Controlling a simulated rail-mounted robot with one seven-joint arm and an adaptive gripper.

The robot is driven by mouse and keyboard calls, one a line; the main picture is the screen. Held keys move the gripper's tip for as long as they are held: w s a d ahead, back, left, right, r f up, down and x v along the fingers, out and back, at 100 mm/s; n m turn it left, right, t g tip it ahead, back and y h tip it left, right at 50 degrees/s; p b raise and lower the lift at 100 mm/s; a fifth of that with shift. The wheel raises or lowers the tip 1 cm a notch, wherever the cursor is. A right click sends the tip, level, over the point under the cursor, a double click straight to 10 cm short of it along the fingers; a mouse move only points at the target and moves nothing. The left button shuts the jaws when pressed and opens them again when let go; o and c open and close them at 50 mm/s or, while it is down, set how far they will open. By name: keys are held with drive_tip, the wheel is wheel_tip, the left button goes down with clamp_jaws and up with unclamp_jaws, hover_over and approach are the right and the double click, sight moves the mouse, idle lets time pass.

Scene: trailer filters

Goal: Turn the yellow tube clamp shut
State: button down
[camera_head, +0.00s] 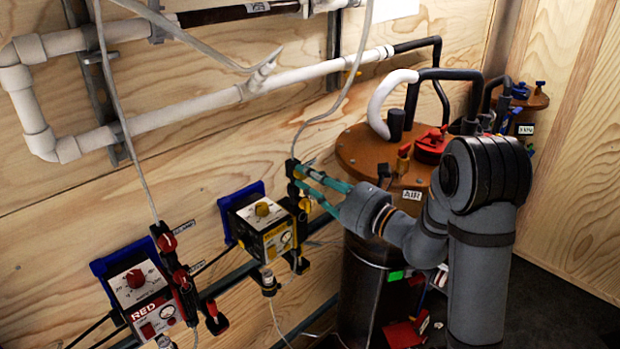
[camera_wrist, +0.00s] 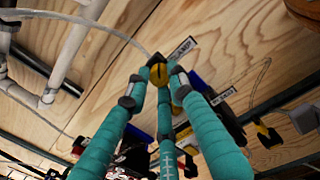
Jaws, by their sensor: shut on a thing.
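The yellow tube clamp (camera_wrist: 158,74) shows in the wrist view as a round yellow knob with a dark slot, beside a small black body. My gripper (camera_wrist: 160,82) has teal fingers that close around this knob, with tips on both sides of it. In the head view my gripper (camera_head: 297,172) reaches left to a small dark clamp fixture above the yellow box. The fingers and fixture overlap there, so the knob itself is hard to make out. How far the clamp is turned cannot be told.
The yellow box (camera_head: 268,236) with a knob and gauge is just below my gripper. A red-labelled box (camera_head: 140,292) hangs further left. White pipes (camera_head: 200,107) run above, and a thin grey tube (camera_head: 344,92) descends towards the clamp. A brown-topped barrel (camera_head: 352,150) stands close behind.

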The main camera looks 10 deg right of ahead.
drive_tip(key=m, duration=0.9)
drive_tip(key=shift+r+m+t+h, duration=0.1)
drive_tip(key=shift+m+t+h, duration=0.2)
drive_tip(key=shift+m, duration=0.1)
idle(0.4)
drive_tip(key=c, duration=1.5)
unclamp_jaws()
drive_tip(key=shift+s+d, duration=0.1)
drive_tip(key=shift+d, duration=0.05)
drive_tip(key=v, duration=1.1)
drive_tip(key=shift+s+d, duration=0.2)
drive_tip(key=shift+s, duration=0.1)
